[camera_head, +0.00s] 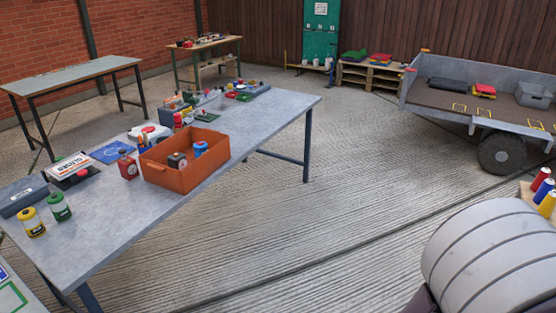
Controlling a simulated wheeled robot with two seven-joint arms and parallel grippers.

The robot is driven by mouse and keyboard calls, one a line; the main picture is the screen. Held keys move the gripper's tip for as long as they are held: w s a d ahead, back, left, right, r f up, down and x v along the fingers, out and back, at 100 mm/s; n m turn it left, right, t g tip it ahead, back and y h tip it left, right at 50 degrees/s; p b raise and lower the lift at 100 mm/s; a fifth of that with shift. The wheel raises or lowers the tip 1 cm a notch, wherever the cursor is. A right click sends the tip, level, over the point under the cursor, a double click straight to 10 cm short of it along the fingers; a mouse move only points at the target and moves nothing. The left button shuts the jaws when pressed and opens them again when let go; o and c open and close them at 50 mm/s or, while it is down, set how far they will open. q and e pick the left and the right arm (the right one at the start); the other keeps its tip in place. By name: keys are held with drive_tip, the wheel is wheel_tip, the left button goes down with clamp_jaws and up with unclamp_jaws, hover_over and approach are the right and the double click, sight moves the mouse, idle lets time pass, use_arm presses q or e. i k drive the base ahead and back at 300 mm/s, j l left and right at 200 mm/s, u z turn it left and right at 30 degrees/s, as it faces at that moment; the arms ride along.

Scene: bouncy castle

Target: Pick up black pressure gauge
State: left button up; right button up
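An orange open box (172,178) stands on the long grey table (215,195), near its right-hand edge. Inside it is a black item with a round face (177,160), which may be the black pressure gauge; it is too small to be sure. A blue item (200,149) sits beside it in the box. The box walls hide the lower parts of both. Neither of my grippers is in view.
A large grey roll (490,262) fills the lower right. A trailer (455,100) stands behind. The floor (330,215) between table and roll is clear.

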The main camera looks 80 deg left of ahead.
sight(179, 162)
drive_tip(key=u, duration=3.45)
drive_tip(key=i+u, duration=0.1)
drive_tip(key=i+j+z, duration=0.1)
drive_tip(key=i+z, duration=0.15)
drive_tip(key=i, duration=0.45)
drive_tip(key=i+j+z, duration=0.25)
drive_tip(key=i, duration=0.4)
drive_tip(key=i+j+z, duration=0.25)
drive_tip(key=i+j, duration=0.15)
drive_tip(key=i, duration=0.25)
drive_tip(key=i+j+z, duration=0.25)
drive_tip(key=i+j, duration=0.25)
drive_tip(key=i, duration=0.15)
